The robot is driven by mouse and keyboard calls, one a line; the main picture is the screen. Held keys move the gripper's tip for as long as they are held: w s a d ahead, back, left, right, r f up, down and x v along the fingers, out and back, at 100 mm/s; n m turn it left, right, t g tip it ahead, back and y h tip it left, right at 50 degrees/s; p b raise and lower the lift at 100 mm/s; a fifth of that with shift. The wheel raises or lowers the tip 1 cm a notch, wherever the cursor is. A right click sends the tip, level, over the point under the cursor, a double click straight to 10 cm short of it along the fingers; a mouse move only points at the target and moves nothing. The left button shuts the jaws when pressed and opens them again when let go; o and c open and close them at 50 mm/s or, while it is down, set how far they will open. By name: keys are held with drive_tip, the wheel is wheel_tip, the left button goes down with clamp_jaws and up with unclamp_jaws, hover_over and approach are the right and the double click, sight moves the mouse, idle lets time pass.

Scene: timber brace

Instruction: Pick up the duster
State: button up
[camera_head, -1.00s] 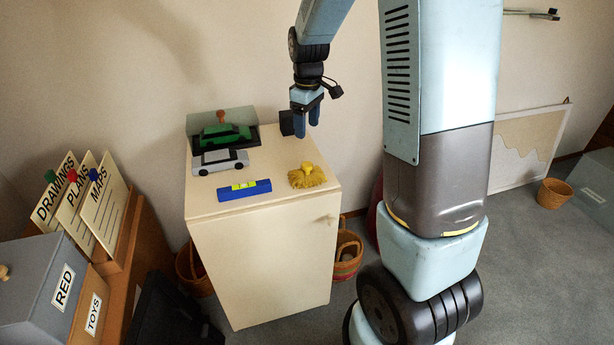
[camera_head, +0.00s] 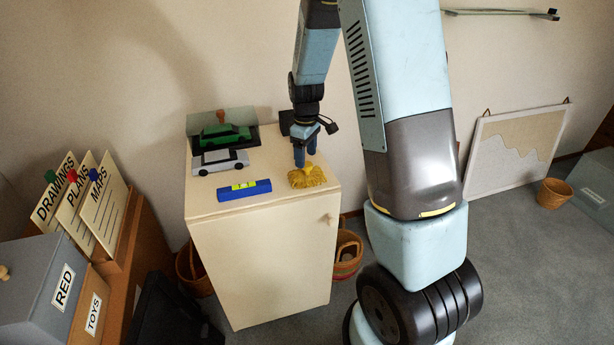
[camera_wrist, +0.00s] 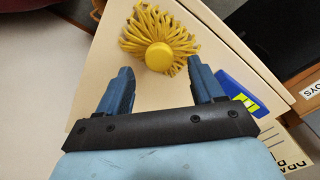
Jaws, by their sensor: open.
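The duster (camera_head: 307,177) is a yellow mop-like bundle of strands with a round knob. It lies on the right part of the cream cabinet top (camera_head: 215,203). In the wrist view the duster (camera_wrist: 159,48) shows its knob just beyond the space between my fingers. My gripper (camera_head: 305,160) is open and points down, just above and behind the duster. Its two blue fingers (camera_wrist: 164,88) are apart with nothing between them. In the head view the fingertips overlap the duster's back edge, and I cannot tell whether they touch it.
A blue spirit level (camera_head: 244,191) lies left of the duster. A grey toy car (camera_head: 220,161) and a green car in a clear case (camera_head: 222,132) stand behind it. A dark object (camera_head: 287,122) stands at the cabinet's back right. Baskets (camera_head: 347,252) stand on the floor beside the cabinet.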

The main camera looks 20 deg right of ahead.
sight(307, 172)
wheel_tip(307, 172, down, 5)
drive_tip(key=shift+r, duration=0.1)
idle(0.3)
drive_tip(key=c, duration=1.2)
